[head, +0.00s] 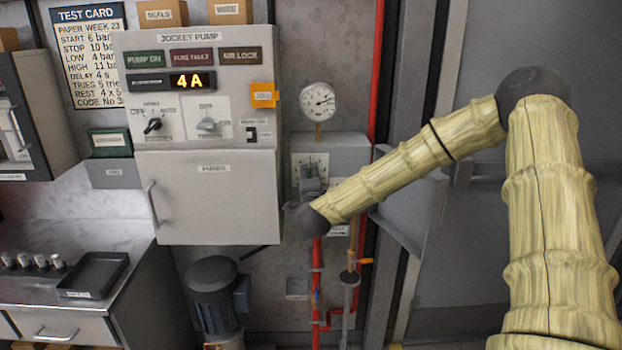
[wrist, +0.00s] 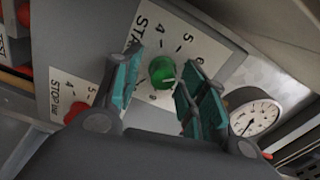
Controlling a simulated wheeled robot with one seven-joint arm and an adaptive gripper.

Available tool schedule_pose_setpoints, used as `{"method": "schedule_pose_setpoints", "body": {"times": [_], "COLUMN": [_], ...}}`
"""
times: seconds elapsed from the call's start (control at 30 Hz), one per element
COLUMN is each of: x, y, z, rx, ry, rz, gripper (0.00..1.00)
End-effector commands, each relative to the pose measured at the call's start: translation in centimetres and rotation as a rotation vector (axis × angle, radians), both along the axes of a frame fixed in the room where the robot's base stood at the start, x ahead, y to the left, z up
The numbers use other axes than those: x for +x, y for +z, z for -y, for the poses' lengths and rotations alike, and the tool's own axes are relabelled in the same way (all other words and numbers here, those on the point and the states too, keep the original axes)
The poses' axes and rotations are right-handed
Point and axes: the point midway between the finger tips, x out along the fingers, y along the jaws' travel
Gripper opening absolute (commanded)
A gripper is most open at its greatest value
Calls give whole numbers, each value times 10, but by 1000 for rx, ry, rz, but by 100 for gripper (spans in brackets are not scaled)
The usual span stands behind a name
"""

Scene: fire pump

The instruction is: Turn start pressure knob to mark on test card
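The green start pressure knob (wrist: 162,71) sits on a white dial plate marked START in the wrist view, with numbers around it. A small pale mark shows at its lower right edge; I cannot tell which number it points to. My gripper (wrist: 157,85) is open, its teal finger pads on either side of the knob in the picture, with a gap to the knob visible on the left. Contact on the right is unclear. In the head view the test card (head: 90,55) on the wall reads START 6 bar.
A red stop knob (wrist: 76,112) on a STOP plate lies left of my gripper. A round gauge (wrist: 254,118) is to its right, also in the head view (head: 318,101). The jockey pump cabinet (head: 209,190) stands left of my arm; a red pipe (head: 377,70) runs close by.

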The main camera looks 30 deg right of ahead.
Motion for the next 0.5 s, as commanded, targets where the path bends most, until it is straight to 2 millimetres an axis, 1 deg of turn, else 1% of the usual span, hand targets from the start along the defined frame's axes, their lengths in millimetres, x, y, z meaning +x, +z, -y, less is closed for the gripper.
{"method": "schedule_pose_setpoints", "body": {"times": [0.33,0.5], "x": [-1,-13], "y": [1,1], "z": [-1,-9], "rx": [0,1], "ry": [0,2], "rz": [2,1], "gripper": [49,49]}}
